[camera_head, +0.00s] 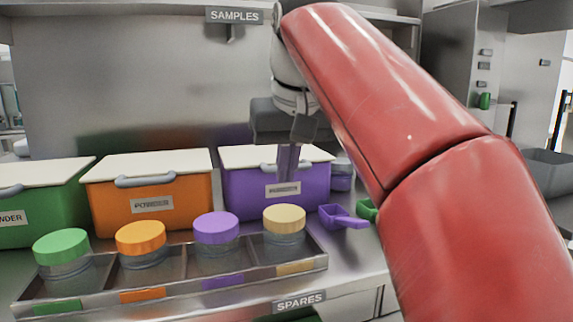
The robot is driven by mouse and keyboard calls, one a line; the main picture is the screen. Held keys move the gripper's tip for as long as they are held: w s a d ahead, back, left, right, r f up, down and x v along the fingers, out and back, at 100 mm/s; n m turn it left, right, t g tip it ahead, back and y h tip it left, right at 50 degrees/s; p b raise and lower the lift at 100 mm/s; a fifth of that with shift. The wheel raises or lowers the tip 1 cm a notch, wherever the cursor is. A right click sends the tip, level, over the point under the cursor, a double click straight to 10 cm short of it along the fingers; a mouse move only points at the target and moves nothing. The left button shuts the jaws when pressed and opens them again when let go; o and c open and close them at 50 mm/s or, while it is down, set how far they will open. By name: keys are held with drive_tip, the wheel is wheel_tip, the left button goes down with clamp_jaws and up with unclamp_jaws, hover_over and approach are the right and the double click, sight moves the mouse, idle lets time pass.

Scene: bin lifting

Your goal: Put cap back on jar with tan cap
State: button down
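The tan cap (284,217) sits on top of a clear jar (284,245) in the right-hand compartment of the metal tray. I cannot tell whether it is fully seated. My gripper (288,178) points down above and behind this jar, in front of the purple bin, and is apart from the cap. Its lower part looks purple against the bin, so I cannot tell whether the fingers are open or shut, or hold anything. My red arm covers the right side of the view.
The tray (180,292) also holds jars with green (61,246), orange (140,237) and purple (216,227) caps. Green, orange (150,192) and purple (250,198) bins with white lids stand behind. A purple scoop (343,217) lies right of the tray.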

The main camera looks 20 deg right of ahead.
sight(284, 212)
drive_tip(key=shift+f+b, duration=2)
drive_tip(key=shift+f, duration=0.6)
drive_tip(key=shift+r+p, duration=2.35)
drive_tip(key=shift+r, duration=1.15)
